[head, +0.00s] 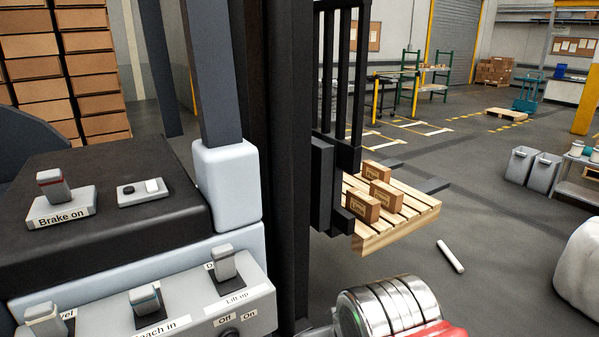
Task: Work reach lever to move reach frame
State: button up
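The reach lever (145,300) stands on the grey control panel (262,300) at the lower left, behind a label that reads "Reach in", its first letter cut off. The mast and fork carriage (323,185), which I take for the reach frame, stand dark in the middle. Forks under a wooden pallet (375,240) extend from it to the right. My gripper is not in view, so its relation to the lever does not show.
The lift lever (222,263) stands right of the reach lever, and another lever (45,319) left of it. A brake lever (52,186) marked "Brake on" is above. Several boxes (382,194) sit on the pallet. A white stick (450,257) lies on the floor.

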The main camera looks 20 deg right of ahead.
aim_at(144, 301)
jog(key=i, duration=0.95)
jog(key=u, duration=0.05)
